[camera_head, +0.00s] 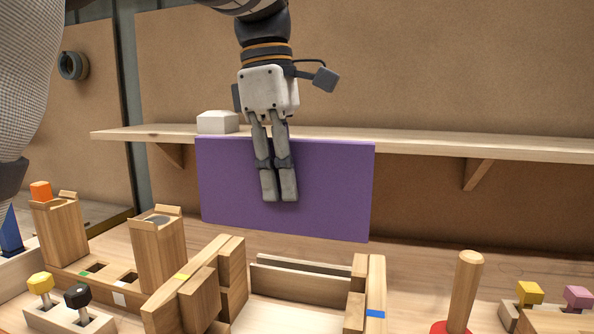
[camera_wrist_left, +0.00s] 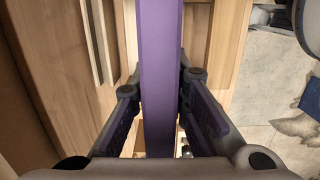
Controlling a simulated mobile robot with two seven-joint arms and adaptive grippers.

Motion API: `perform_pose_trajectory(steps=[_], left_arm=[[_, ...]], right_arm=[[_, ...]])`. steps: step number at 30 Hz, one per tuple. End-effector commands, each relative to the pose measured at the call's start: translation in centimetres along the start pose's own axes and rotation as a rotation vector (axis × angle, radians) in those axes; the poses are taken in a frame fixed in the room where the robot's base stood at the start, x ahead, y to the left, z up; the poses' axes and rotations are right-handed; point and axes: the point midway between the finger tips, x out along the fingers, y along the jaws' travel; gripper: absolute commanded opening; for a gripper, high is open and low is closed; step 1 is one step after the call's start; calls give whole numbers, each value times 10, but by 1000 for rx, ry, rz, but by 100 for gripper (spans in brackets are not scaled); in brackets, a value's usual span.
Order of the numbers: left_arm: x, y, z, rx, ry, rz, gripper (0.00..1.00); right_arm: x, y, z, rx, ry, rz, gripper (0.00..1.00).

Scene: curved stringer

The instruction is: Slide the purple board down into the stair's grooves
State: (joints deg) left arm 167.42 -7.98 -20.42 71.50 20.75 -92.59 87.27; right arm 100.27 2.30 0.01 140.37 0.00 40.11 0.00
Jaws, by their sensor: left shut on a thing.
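The purple board (camera_head: 335,190) hangs upright in the head view, its broad face towards me. My left gripper (camera_head: 279,198) is shut on it near the middle, with fingers reaching down over its upper part. In the left wrist view the board's edge (camera_wrist_left: 160,75) runs between the two finger pads. The wooden stair (camera_head: 232,275) stands below and in front of the board, with side pieces at left and right (camera_head: 375,290). The board's bottom edge appears above the stair, apart from it. The grooves are not clearly visible. My right gripper is not in view.
A shelf (camera_head: 480,147) with a white block (camera_head: 217,122) runs behind the board. Wooden posts (camera_head: 158,250) stand left of the stair. An upright peg (camera_head: 465,285) and a block with yellow and pink knobs (camera_head: 550,318) stand to the right.

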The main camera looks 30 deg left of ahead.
Motion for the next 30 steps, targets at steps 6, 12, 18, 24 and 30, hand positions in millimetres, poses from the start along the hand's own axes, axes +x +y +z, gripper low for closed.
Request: perform_pose_trajectory(steps=[6,12,18,24,30], left_arm=[[7,0,-1,-1,0,-1,0],[30,0,-4,-1,0,-2,0],[50,0,-6,-1,0,-1,0],[57,0,-7,0,0,1,0],[57,0,-7,0,0,1,0]], right_arm=[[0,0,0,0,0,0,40],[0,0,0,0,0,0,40],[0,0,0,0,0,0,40],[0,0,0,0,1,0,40],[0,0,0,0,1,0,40]])
